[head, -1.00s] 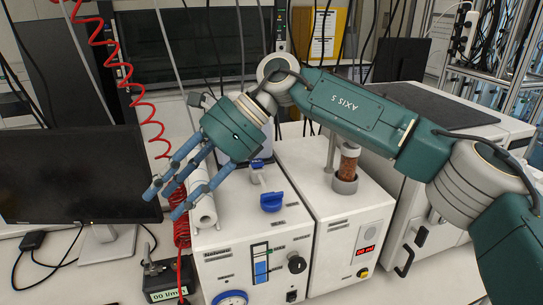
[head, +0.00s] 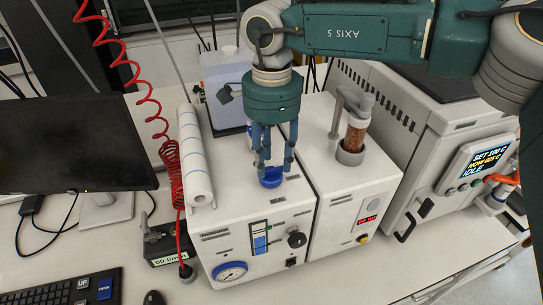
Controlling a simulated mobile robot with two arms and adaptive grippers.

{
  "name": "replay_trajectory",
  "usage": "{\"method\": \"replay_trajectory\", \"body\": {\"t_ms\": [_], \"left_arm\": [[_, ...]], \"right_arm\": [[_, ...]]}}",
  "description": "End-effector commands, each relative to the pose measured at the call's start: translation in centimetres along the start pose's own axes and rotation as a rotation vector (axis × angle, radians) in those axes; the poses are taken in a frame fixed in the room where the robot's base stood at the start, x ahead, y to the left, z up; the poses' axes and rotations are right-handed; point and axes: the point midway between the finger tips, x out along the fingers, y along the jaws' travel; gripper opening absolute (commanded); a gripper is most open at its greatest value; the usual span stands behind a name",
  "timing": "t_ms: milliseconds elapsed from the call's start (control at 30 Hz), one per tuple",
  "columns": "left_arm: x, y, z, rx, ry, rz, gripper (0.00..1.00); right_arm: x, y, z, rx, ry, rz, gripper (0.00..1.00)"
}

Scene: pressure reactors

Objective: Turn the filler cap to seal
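The filler cap is a blue knob (head: 270,179) on top of the left white unit, toward its front edge. My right gripper (head: 273,168) points straight down over the cap. Its blue fingers are spread apart, with their tips at or just above the cap and partly hiding it. I cannot tell whether any fingertip touches the cap. My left gripper is not in view.
A glass column with brown filling (head: 355,136) rises from the right unit. A red coiled hose (head: 172,175) hangs at left, near a dark monitor (head: 70,145). A grey oven-like device (head: 440,130) stands at right.

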Motion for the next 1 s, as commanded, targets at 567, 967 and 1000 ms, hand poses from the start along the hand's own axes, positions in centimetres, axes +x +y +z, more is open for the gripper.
{"method": "replay_trajectory", "body": {"t_ms": [567,967,1000], "left_arm": [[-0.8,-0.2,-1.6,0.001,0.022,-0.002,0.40],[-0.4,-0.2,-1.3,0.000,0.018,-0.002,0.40],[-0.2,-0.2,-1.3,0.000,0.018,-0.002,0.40]], "right_arm": [[1.8,0.0,0.1,-0.001,-0.001,0.000,0.20],[1.8,0.0,0.1,0.017,-0.002,-0.001,0.00],[1.9,0.0,0.1,0.027,-0.002,-0.002,0.00]]}}
